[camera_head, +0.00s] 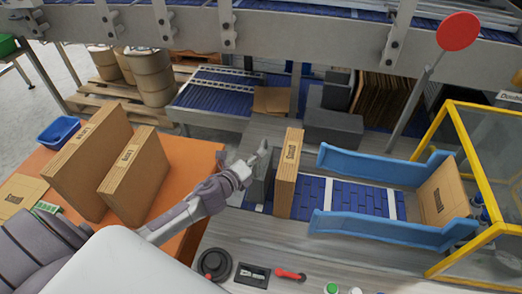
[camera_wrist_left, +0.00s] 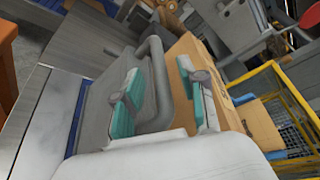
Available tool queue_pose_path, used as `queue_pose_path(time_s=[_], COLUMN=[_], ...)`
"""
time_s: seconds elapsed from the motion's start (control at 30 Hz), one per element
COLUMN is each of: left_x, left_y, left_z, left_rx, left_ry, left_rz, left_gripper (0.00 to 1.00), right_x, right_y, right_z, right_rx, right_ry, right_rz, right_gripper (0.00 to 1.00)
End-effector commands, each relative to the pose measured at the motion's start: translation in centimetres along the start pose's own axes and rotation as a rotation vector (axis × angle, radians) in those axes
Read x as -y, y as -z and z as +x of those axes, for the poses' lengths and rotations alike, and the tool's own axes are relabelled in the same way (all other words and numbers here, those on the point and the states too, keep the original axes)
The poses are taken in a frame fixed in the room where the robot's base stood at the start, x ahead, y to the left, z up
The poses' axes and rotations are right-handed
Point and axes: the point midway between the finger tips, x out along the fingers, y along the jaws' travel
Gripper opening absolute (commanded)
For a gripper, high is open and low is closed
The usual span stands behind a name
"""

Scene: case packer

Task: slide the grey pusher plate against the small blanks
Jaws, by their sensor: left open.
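The grey pusher plate (camera_head: 262,183) stands upright on the machine bed, just left of the upright stack of small blanks (camera_head: 289,172). In the left wrist view the plate (camera_wrist_left: 97,108) has a rounded grey handle (camera_wrist_left: 157,75), with the tan blanks (camera_wrist_left: 205,65) behind it to the right. My left gripper (camera_head: 258,157) is at the top of the plate. Its teal fingertips (camera_wrist_left: 160,92) are apart, one on each side of the handle; I cannot tell whether they touch it. The gripper hides part of the plate. My right gripper is not in view.
Two stacks of blanks (camera_head: 136,178) stand on the orange table (camera_head: 185,158) at left, near a blue bin (camera_head: 58,131). Blue guide rails (camera_head: 375,165) flank the belt at right, with an open carton (camera_head: 443,195) at its end. A yellow-framed guard (camera_head: 460,130) stands beyond.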

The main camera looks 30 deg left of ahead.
Motion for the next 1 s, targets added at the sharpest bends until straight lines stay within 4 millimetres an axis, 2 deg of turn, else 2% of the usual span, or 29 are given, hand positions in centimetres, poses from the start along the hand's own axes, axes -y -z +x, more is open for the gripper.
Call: queue_pose_path(time_s=[0.1, 0.2, 0.57, 0.67, 0.83, 1.0], left_x=[0.1, 0.0, 0.0, 0.0, 0.0, 0.0], left_y=[-0.1, 0.0, 0.0, 0.0, 0.0, 0.0], left_z=[1.7, 2.6, 3.1, 3.1, 3.1, 3.1], left_rx=[0.002, 0.0, 0.0, 0.0, 0.0, 0.0], left_ry=[0.0, 0.0, 0.0, 0.0, 0.0, -0.001], left_rz=[-0.001, 0.0, 0.001, 0.001, 0.001, 0.001], left_gripper=[0.41, 0.41, 0.41, 0.28, 0.0, 0.0], right_x=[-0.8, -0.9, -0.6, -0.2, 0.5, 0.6], right_y=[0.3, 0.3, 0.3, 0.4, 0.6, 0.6], right_z=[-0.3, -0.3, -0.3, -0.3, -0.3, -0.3], right_rx=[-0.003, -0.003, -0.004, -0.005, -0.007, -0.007], right_ry=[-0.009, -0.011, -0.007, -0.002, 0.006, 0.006], right_rz=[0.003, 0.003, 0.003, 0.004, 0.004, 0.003], right_gripper=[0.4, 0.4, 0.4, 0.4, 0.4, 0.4])
